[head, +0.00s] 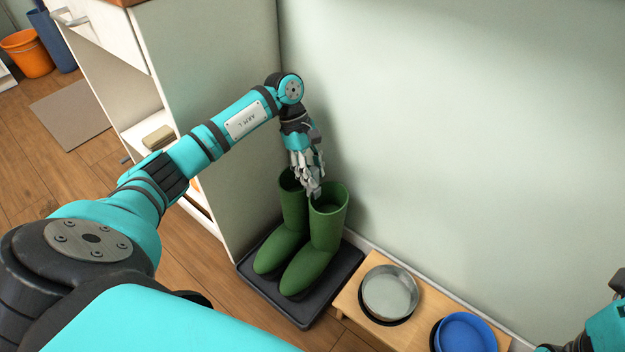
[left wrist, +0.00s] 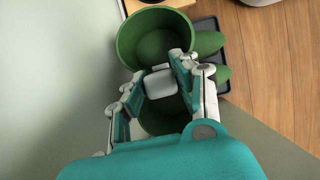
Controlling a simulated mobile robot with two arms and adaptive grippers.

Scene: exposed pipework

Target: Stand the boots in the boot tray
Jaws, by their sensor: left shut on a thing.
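Two green boots stand upright side by side in the dark boot tray, the left boot (head: 291,222) and the right boot (head: 325,236). Their toes point toward the front left. My left gripper (head: 309,183) is at the boot tops, shut on what looks like the left boot's rim. The fingers partly hide that rim. In the left wrist view, the right boot's round opening (left wrist: 152,38) is above the fingers, and the left boot (left wrist: 165,122) is between and below them. The boot tray (head: 306,318) lies on the floor against the wall. My right gripper is not visible.
A low wooden bench (head: 345,301) stands right of the tray, with a metal bowl (head: 390,292) and a blue bowl (head: 466,334) in it. A white shelf unit (head: 215,90) stands close on the left. A wall is close behind the boots.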

